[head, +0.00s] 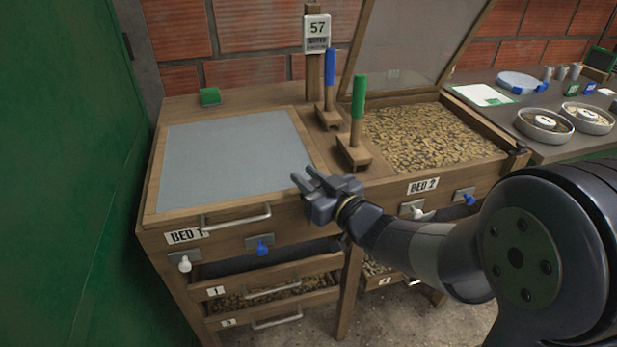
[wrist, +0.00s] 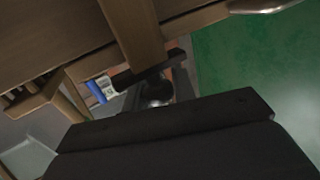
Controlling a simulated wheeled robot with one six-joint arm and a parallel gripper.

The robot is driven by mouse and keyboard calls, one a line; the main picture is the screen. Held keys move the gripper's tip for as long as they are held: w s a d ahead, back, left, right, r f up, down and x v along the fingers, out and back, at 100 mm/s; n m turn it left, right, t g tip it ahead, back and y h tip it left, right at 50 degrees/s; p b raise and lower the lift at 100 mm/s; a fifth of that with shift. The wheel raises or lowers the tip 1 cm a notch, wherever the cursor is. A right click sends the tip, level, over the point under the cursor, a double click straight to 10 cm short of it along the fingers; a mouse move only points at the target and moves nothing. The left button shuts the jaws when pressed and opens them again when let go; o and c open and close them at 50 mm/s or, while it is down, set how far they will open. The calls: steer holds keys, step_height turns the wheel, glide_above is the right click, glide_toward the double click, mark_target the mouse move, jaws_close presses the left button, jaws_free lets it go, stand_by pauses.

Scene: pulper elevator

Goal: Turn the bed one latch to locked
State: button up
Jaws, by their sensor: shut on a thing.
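The bed one front panel carries a BED 1 label (head: 184,236), a white-knobbed fitting (head: 185,265) on a grey plate and a blue-knobbed fitting (head: 262,247) on another grey plate. I cannot tell which is the latch. Both knobs hang down from their plates. The bed one lid (head: 230,160) is down flat. My gripper (head: 305,181) is at the lid's front right corner, up and right of the blue knob and apart from it. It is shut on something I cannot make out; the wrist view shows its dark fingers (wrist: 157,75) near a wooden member.
A silver lid handle (head: 237,217) sticks out above the knobs. Drawers (head: 265,292) with handles lie below. A blue-handled tool (head: 330,80) and a green-handled tool (head: 358,100) stand beside open bed two (head: 422,141). A green wall (head: 70,180) is at left.

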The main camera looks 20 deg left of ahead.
steer(key=shift+g, duration=0.3)
steer(key=n+g+y+p, duration=0.2)
steer(key=n+g+p, duration=0.1)
steer(key=shift+s+a+r+g, duration=0.1)
steer(key=shift+s+r+g, duration=0.05)
steer(key=shift+g, duration=0.15)
steer(key=n+g+p, duration=0.1)
steer(key=n+g, duration=0.1)
steer(key=g, duration=0.2)
steer(key=s+n+g+p, duration=0.1)
steer(key=n+g+p, duration=0.1)
steer(key=n+g, duration=0.1)
steer(key=n+g+p, duration=0.2)
steer(key=n+g, duration=0.1)
steer(key=g, duration=0.2)
steer(key=shift+s+g, duration=0.15)
steer(key=shift+g, duration=0.15)
steer(key=shift+s+n+g+h+p, duration=0.15)
steer(key=shift+n+g+h+p, duration=0.1)
steer(key=shift+n+g+h, duration=0.65)
steer(key=shift+s+n+g+h+p, duration=0.2)
steer(key=shift+n+g+h, duration=0.3)
steer(key=shift+n+g, duration=0.8)
steer(key=shift+g, duration=0.4)
steer(key=o, duration=1)
